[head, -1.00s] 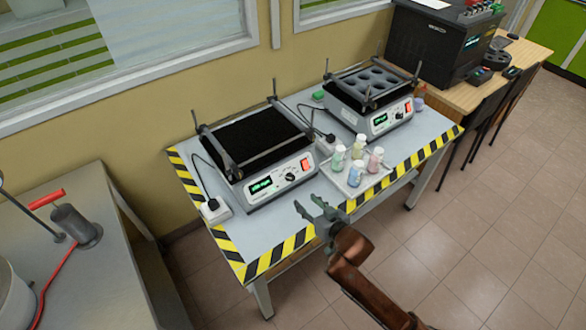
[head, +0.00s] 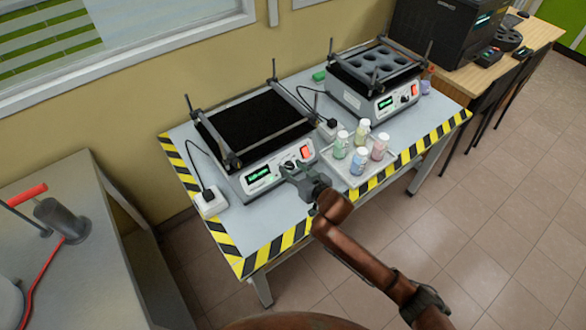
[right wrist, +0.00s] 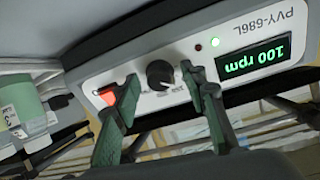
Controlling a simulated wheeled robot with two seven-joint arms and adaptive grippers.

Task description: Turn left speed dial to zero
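The left shaker (head: 262,135) has a black platform and a white front panel with a lit green display (head: 257,173). Its black speed dial (right wrist: 158,75) shows upside down in the right wrist view, where the display (right wrist: 255,60) reads 100 rpm. My right gripper (head: 290,172) is at the front of this panel. In the right wrist view the gripper (right wrist: 159,78) is open, with one finger on each side of the dial and visible gaps between. My left gripper is not in view.
The right shaker (head: 380,105) stands farther back. A tray (head: 347,175) of capped bottles sits just right of my gripper. The red switch (right wrist: 131,90) is close to one finger. A white power adapter (head: 211,203) is at left on the striped table (head: 262,228).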

